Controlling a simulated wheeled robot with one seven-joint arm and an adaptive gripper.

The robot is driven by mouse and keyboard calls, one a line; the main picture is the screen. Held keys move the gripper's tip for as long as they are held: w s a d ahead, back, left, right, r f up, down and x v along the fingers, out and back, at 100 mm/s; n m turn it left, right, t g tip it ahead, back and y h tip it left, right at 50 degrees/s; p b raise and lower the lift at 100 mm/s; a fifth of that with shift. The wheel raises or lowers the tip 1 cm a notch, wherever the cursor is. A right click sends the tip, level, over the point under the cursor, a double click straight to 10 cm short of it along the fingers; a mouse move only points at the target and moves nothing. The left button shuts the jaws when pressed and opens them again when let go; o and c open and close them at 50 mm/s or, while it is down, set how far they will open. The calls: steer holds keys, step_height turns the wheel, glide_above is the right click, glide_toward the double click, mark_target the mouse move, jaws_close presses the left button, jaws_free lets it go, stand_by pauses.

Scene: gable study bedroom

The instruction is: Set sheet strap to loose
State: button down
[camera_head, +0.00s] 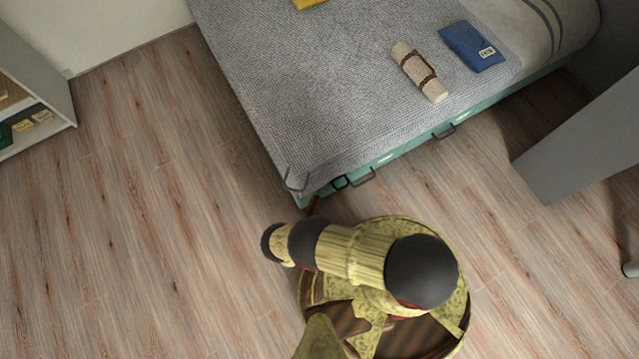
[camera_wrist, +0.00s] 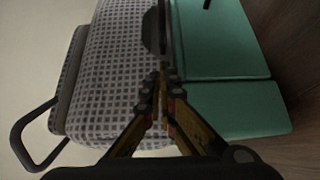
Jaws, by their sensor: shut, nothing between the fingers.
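The bed (camera_head: 290,90) has a grey woven cover and a teal base (camera_head: 400,152). A thin dark loop (camera_head: 295,182) sticks out at its near corner, and it also shows at the left of the wrist view (camera_wrist: 22,135). A dark curved piece (camera_wrist: 151,32) lies along the seam between checked fabric (camera_wrist: 110,70) and teal panels (camera_wrist: 225,45). I cannot tell which of these is the sheet strap or how it is set. My gripper (camera_wrist: 160,82) is shut and empty, its tips at or just before that seam below the dark piece. My arm mostly hides it in the head view.
Dark handles (camera_head: 362,178) stick out from the base's front. A shelf (camera_head: 38,95) stands left, a grey panel (camera_head: 585,135) right. The wood floor (camera_head: 150,230) is clear on the left.

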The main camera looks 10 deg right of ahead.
steer(key=shift+b+x, duration=0.7)
steer(key=shift+x, duration=4)
